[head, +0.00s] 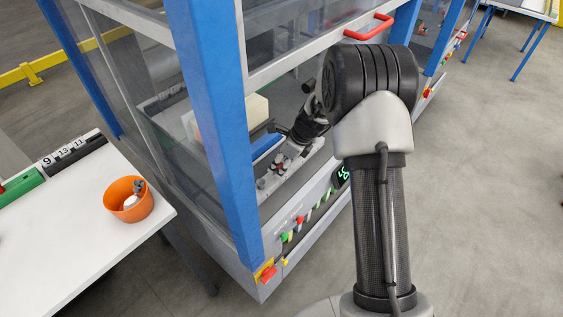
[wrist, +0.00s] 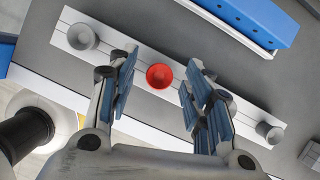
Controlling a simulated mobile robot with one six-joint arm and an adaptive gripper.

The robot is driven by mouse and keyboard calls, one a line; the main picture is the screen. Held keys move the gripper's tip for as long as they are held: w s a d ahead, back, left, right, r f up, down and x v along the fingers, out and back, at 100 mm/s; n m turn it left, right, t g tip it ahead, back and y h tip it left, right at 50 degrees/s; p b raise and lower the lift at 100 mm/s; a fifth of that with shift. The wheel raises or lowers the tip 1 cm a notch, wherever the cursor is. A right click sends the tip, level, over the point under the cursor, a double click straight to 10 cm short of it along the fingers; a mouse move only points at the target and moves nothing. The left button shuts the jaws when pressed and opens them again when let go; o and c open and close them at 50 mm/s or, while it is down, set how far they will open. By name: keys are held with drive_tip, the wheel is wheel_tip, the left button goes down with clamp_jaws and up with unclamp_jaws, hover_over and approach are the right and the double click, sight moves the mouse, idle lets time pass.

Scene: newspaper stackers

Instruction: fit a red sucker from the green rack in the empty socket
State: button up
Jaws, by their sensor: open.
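A red sucker (wrist: 159,76) sits on a pale bar (wrist: 220,104) in the wrist view, between two grey suckers, one at the left (wrist: 81,37) and one at the right (wrist: 268,133). My gripper (wrist: 161,62) is open, with one finger on each side of the red sucker and a gap to both. I cannot tell the height of the fingertips above the bar. In the head view my gripper (head: 311,122) is inside the machine, partly hidden by my arm. The green rack (head: 22,186) shows only in part at the left edge, on the white table.
The machine has a blue post (head: 222,130) and a red handle (head: 369,27). A blue block (wrist: 243,18) lies beyond the bar. On the table (head: 75,235) stand an orange bowl (head: 127,206) with something grey and white in it, and a black numbered rack (head: 75,155).

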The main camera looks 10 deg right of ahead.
drive_tip(key=shift+r, duration=0.1)
drive_tip(key=v, duration=1.2)
drive_tip(key=s+a+r+n+h, duration=0.1)
drive_tip(key=s+a+r+n, duration=0.1)
drive_tip(key=s+r+n, duration=0.55)
drive_tip(key=s+a+r+n+h, duration=0.1)
drive_tip(key=s+a+r+n, duration=0.2)
drive_tip(key=s+r+n, duration=0.5)
drive_tip(key=s+d+n+t+h, duration=0.1)
drive_tip(key=s+n, duration=0.9)
drive_tip(key=s, duration=0.7)
drive_tip(key=shift+s+f+t+h, duration=0.3)
drive_tip(key=shift+t, duration=0.1)
drive_tip(key=shift+c, duration=0.2)
